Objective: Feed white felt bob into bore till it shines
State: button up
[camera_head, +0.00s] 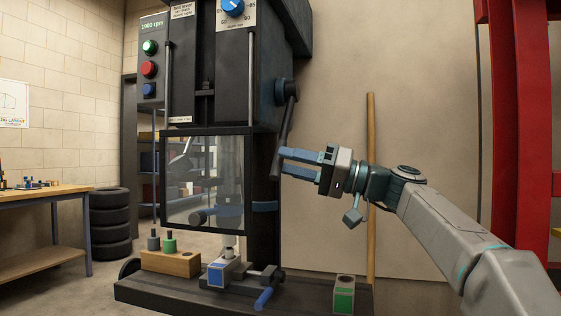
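A pale white tip, likely the white felt bob (229,241), shows just below the clear guard (203,180) of the machine. It is above a metal block with a blue mark (222,272), held in a vise on the base. I cannot tell whether the tip touches the block, and its bore is too small to make out. My gripper (283,161) has its two blue fingers apart, pointing left, with their tips at the lower end of the dark feed lever (287,125). I cannot tell whether they touch it.
A wooden rack (170,263) at left holds a grey bob (153,241) and a green bob (169,242). A green-marked block (344,295) stands at the base's right end. The vise handle (264,298) sticks out forward. A red frame (520,120) stands at far right.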

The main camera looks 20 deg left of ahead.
jog(key=v, duration=1)
jog(key=shift+d+p, duration=0.35)
jog(key=shift+p, duration=0.05)
jog(key=shift+f, duration=0.1)
